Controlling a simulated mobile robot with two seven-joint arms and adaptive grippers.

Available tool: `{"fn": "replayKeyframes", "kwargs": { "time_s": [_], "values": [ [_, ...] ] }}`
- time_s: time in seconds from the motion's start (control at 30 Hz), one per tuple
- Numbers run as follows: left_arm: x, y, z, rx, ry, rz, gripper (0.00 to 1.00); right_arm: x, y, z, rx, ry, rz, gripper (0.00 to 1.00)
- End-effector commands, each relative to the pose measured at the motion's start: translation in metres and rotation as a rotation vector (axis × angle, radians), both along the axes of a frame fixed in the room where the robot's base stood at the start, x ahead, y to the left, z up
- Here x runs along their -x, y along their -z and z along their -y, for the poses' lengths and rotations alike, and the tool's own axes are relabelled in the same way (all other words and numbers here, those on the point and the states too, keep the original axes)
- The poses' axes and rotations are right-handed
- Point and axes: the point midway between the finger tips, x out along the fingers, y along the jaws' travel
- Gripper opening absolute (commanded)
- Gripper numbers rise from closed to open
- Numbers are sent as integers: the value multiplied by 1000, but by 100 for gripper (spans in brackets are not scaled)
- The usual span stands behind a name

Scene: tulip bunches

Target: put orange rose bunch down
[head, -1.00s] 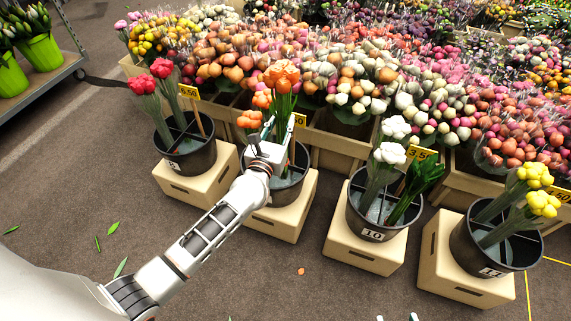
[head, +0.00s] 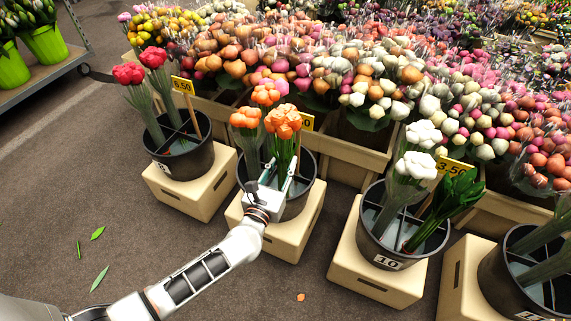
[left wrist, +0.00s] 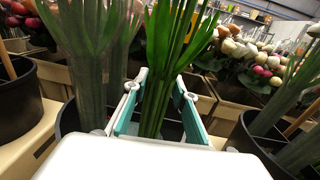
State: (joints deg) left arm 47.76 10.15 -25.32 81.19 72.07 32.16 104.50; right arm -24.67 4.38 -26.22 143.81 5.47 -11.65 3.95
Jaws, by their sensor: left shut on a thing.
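An orange rose bunch (head: 283,121) with green leafy stems is upright over the middle black bucket (head: 303,203). My left gripper (head: 279,180) is shut on its stems, at the height of the bucket's rim. In the left wrist view the gripper's teal-lined fingers (left wrist: 158,110) stand on either side of the green stems (left wrist: 165,60). The stems' lower ends are hidden by the gripper, so I cannot tell whether they touch the bucket's floor. Two more orange bunches, a left one (head: 245,118) and a rear one (head: 266,93), stand in the same bucket. My right gripper is out of view.
A bucket with red flowers (head: 180,160) stands to the left. A bucket with white flowers and a leafy green bunch (head: 385,245) stands to the right. Buckets sit on beige boxes (head: 285,235). Crates of wrapped bunches fill the back. A yellow price sign (head: 306,122) is close behind.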

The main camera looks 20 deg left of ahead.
Motion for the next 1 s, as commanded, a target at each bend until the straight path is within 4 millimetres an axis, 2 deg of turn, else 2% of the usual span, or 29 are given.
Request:
{"fn": "replayKeyframes", "kwargs": {
  "time_s": [0.2, 0.37, 0.4, 0.47, 0.77, 0.9, 1.0],
  "values": [
    [-2, -4, 0, 1, 0, 6, 0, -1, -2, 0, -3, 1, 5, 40],
    [0, 3, 0, 1, 0, 1, 0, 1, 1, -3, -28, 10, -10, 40],
    [0, 4, 0, 1, 0, -1, 29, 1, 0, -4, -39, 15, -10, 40],
    [-1, 2, 0, 1, 0, 1, 43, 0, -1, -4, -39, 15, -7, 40],
    [-1, 1, 0, 1, 0, 2, 43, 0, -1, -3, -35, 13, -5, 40],
    [-2, -7, 0, 1, 0, 7, 43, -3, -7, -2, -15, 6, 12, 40],
    [12, -4, 1, 1, 0, 3, 43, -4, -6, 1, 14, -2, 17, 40]
  ]
}}
